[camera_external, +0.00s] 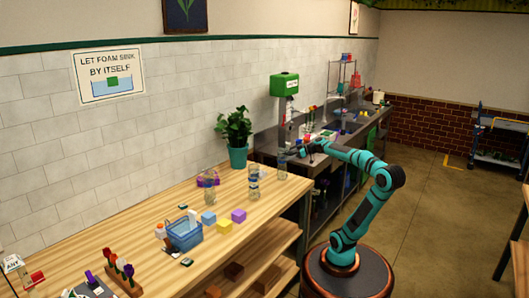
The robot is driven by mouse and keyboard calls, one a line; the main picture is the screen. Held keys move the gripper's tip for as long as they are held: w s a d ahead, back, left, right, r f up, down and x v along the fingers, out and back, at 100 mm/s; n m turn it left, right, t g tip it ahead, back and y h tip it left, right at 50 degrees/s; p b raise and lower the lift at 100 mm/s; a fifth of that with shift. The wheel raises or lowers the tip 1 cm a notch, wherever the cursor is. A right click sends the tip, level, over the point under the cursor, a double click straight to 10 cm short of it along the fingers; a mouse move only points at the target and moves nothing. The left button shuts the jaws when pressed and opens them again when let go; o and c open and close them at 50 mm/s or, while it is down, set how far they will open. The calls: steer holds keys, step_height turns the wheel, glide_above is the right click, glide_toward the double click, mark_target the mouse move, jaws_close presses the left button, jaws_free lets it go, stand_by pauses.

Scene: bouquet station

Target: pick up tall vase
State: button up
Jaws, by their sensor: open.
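Several clear glass vases stand upright on the wooden table (130,262). One is a slim vase at the far right end (282,166), one a banded vase (254,184) nearer the middle, and one a vase (210,189) further left. I cannot tell for sure which is the tall vase. My gripper (294,150) is at the end of my teal arm, reaching left beside the top of the far-right vase. It is open; its fingers are small, and I cannot tell whether they touch the glass or surround it.
A potted plant (237,155) stands behind the vases. A blue basket (184,233) and foam cubes, including a yellow one (224,227), a blue one (208,217) and a purple one (239,215), sit nearer the front. A steel sink counter (266,143) adjoins the table's far end.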

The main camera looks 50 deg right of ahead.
mark_target(282, 157)
steer(key=shift+x, duration=2.75)
steer(key=shift+a+r, duration=0.1)
steer(key=shift+a, duration=0.05)
jaws_close()
